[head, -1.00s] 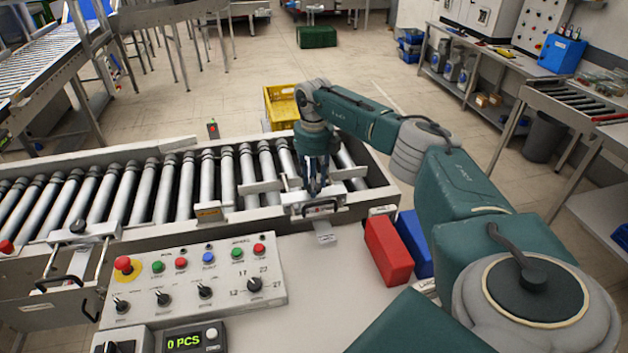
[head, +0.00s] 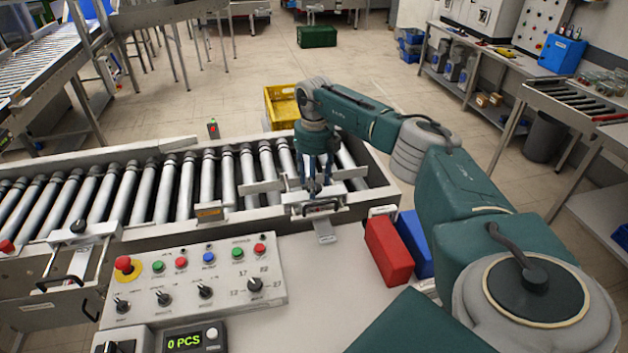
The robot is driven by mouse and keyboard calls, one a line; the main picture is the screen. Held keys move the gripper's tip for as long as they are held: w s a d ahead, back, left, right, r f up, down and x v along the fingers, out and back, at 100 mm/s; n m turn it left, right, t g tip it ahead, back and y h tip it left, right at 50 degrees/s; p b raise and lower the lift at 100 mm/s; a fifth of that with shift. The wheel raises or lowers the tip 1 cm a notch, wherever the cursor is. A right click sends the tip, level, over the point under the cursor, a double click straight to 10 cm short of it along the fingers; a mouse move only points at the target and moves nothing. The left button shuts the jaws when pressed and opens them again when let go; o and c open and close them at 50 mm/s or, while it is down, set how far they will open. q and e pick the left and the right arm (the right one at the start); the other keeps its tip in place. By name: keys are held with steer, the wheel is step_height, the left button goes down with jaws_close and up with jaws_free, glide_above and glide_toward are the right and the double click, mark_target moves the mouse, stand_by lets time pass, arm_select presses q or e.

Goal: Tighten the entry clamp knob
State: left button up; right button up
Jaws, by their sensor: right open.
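My right gripper (head: 314,187) points straight down over the right end of the roller conveyor (head: 190,228). Its open fingers are around or just above the clamp bracket (head: 296,199) on the near rail. Any knob on that bracket is hidden by the fingers, and I cannot tell whether they touch it. A second clamp bracket (head: 100,232) with a black round knob (head: 79,226) sits on the near rail at the left, far from the gripper. My left gripper is not in view.
A control panel (head: 130,312) with buttons and dials stands in front of the conveyor. A red box (head: 389,251) and a blue box (head: 415,243) stand right of the clamp, below my right arm. A yellow crate (head: 281,104) is behind the conveyor.

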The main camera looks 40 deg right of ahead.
step_height(320, 180, up, 12)
stand_by(0.4)
stand_by(0.5)
